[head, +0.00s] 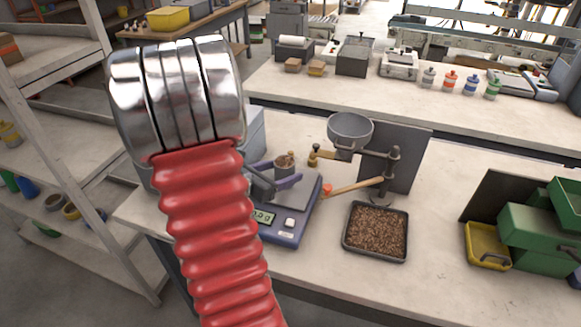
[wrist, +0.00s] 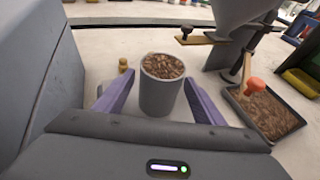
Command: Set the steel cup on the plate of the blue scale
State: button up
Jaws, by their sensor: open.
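The steel cup (wrist: 160,96), full of brown pellets, stands upright in the wrist view between the two purple fingers of my gripper (wrist: 158,84). The fingers are open, with a gap on each side of the cup. The pale surface around it looks like the bench top, behind the scale. The cup also shows in the head view (head: 285,169), its lower part hidden by a finger. My gripper (head: 281,183) is above the back of the blue scale (head: 285,237) there. The scale's grey plate (head: 303,194) is partly covered by my gripper; the part showing is bare.
A brass weight (wrist: 123,65) stands behind the cup. A grey funnel (head: 350,130) on a stand, an orange-tipped lever (head: 350,188) and a black tray of pellets (head: 375,232) are to the right. A grey box (wrist: 30,65) is close on the left. Front bench space is clear.

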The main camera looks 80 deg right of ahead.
aim_at(278, 173)
jog(key=shift+v, duration=3.55)
jog(key=shift+w+a+r, duration=0.25)
jog(key=shift+a+r, duration=0.05)
jog(key=shift+a, duration=0.05)
jog(key=w+a+r+m+t+y, duration=0.3)
jog(key=w+a+m+t+y, duration=0.1)
jog(key=a, duration=1)
jog(key=w+a+r+m+t+y, duration=0.3)
jog(key=w+a+m+t+y, duration=0.1)
jog(key=a, duration=1.1)
jog(key=w+a+r+m+t+y, duration=0.3)
jog(key=w+a, duration=0.3)
jog(key=a, duration=0.9)
jog(key=shift+a+r+m+t+y, duration=0.15)
jog(key=shift+r+m+t+y, duration=0.25)
jog(key=shift+m+t+y, duration=0.25)
